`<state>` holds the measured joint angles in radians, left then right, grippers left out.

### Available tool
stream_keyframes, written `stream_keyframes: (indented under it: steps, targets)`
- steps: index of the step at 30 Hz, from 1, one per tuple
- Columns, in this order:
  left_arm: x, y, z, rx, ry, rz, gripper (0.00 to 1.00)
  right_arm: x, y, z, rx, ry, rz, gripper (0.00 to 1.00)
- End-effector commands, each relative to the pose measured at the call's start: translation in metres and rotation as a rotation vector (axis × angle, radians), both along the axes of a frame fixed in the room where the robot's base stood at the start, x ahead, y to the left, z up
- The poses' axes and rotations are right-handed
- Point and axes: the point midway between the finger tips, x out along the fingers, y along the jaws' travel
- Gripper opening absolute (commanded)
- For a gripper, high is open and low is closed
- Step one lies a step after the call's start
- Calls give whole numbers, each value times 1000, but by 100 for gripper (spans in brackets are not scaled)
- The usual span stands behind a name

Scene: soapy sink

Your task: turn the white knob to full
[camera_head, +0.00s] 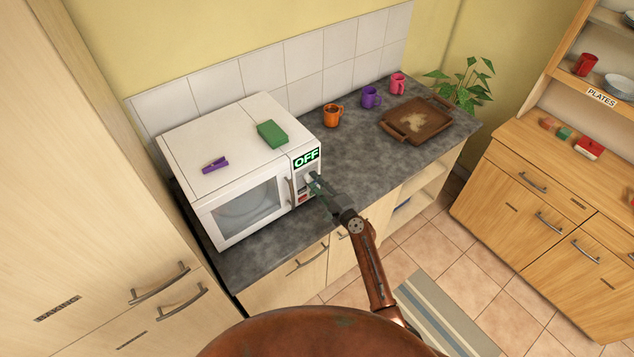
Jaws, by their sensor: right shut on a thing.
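The white microwave (202,172) stands at the left end of the dark counter. Its display (306,159) reads OFF in green. My right gripper (313,180) is at the microwave's control panel, just below the display. It is shut on the white knob (308,176), which is mostly hidden by the fingers. The knob's pointer cannot be made out. My left gripper is not in view.
A green block (272,134) and a purple clip (215,165) lie on top of the microwave. Orange (332,116), purple (370,98) and pink (398,84) mugs stand along the wall. A brown tray (432,129) lies at the counter's right end.

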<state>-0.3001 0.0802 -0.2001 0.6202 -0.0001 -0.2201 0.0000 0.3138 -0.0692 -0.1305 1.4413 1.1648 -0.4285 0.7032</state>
Motion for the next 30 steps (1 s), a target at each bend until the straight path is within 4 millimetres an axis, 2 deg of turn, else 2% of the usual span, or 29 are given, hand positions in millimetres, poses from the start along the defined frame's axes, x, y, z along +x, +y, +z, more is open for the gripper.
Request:
stream_keyframes:
  steps: [2,3,9,20,23,30]
  targets:
    - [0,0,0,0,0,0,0,2,-1,4,3,-6,-4,2]
    - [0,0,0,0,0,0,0,2,-1,4,3,-6,-4,29]
    - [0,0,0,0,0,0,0,1,0,3,2,-4,-2,43]
    - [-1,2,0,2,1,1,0,-3,-2,0,0,-1,0,44]
    - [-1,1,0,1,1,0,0,-12,-9,0,0,-1,0,44]
    - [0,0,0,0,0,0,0,-52,-38,0,-2,-1,-1,44]
